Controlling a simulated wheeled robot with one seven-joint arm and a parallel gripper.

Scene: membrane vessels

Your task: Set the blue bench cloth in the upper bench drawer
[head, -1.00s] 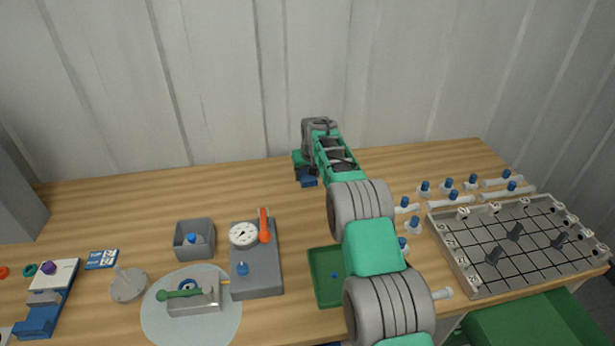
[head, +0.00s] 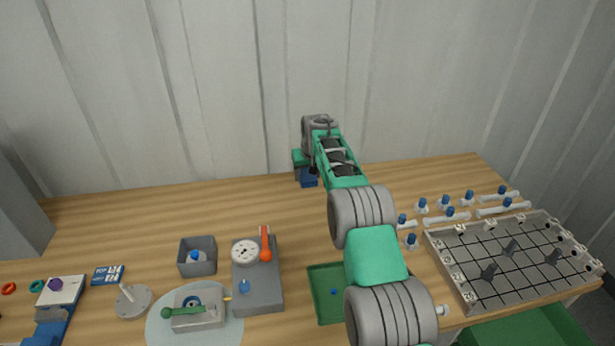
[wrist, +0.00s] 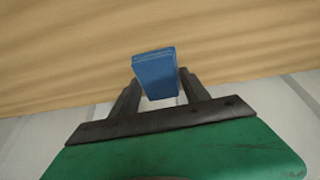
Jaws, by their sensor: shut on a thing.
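The blue bench cloth (wrist: 156,74) is a small folded block between the two dark fingers of my gripper (wrist: 157,88) in the wrist view. My gripper is shut on it. In the head view the cloth (head: 309,182) shows as a dark blue patch below my gripper (head: 306,172), near the back of the bench. I cannot tell there whether it touches the bench top. The upper bench drawer is not clearly identifiable in these frames.
The wooden bench (head: 130,220) is clear at the back left. A grey bin (head: 197,256), a grey gauge block (head: 257,285) and a green tray (head: 322,292) stand toward the front. White tubes with blue caps and a gridded tray (head: 510,262) are at right. A green container (head: 520,325) is at lower right.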

